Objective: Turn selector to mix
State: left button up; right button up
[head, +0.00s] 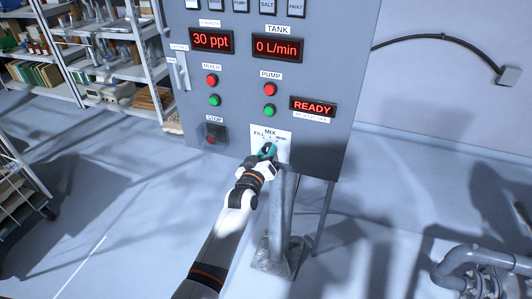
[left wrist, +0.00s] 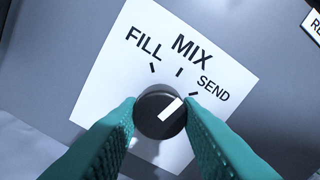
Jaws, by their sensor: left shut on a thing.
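The black selector knob (left wrist: 158,116) sits on a white label (left wrist: 203,60) printed FILL, MIX and SEND, with a tick mark by each word. Its white pointer slants up and right in the left wrist view, between the MIX and SEND ticks; the fingers cover part of the knob. My left gripper (left wrist: 160,118) has its teal fingers shut on the knob's two sides. In the head view the left gripper (head: 267,152) reaches the label (head: 284,134) low on the grey panel, mostly hiding the knob. My right gripper is not in view.
The grey control panel (head: 325,60) carries red displays reading 30 ppt, 0 L/min and READY. Red and green buttons sit above the selector, and a stop button (head: 211,139) lies to its left. A metal post (head: 284,215) stands below; shelves (head: 110,65) are at left, pipes (head: 475,262) at right.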

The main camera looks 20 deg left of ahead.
pick_arm(q)
jog(key=shift+n, duration=1.2)
jog(key=o, duration=1)
jog(key=shift+c, duration=0.2)
jog(key=shift+s, duration=0.1)
jog(key=s, duration=1.1)
jog(key=shift+s+a+b, duration=0.2)
jog(key=shift+s+b, duration=0.15)
jog(key=shift+s, duration=0.05)
